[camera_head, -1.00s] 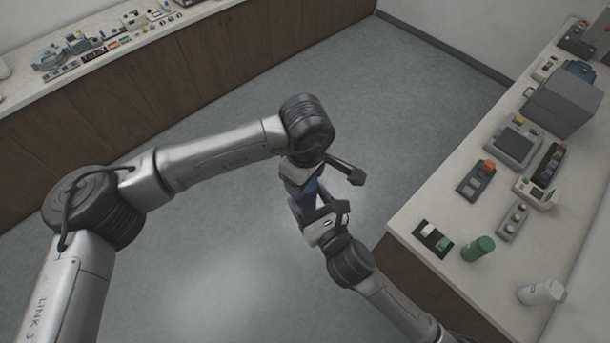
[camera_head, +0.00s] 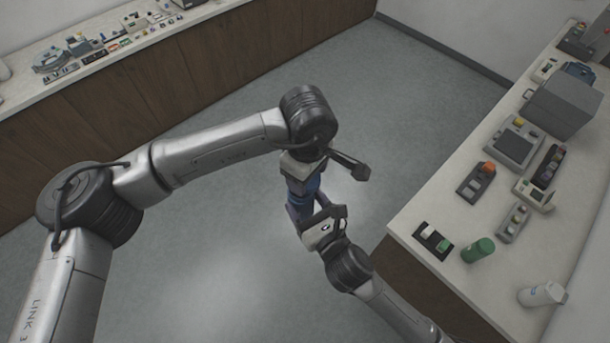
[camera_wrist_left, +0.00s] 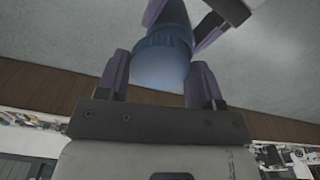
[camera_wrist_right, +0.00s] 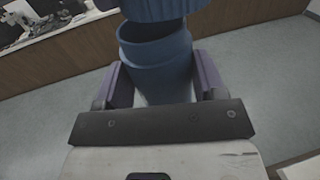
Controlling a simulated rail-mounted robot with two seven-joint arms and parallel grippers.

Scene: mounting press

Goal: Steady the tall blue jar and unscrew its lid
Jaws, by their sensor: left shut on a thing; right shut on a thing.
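The tall blue jar (camera_wrist_right: 155,68) is in the right wrist view, with its dark open mouth showing. My right gripper (camera_wrist_right: 153,88) is shut on the jar's body, one purple finger on each side. The blue ribbed lid (camera_wrist_right: 165,8) is above the mouth, apart from the jar, and cut off by the frame's top. In the left wrist view my left gripper (camera_wrist_left: 160,82) is shut on the lid (camera_wrist_left: 161,60). In the head view the two grippers meet mid-picture, over the floor, and partly hide the jar and lid.
The right counter (camera_head: 420,205) holds a green jar (camera_head: 478,250), a white bottle (camera_head: 541,293), a grey box (camera_head: 563,102) and several small devices. Another counter (camera_head: 130,50) with small items runs along the upper left. The floor between is clear.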

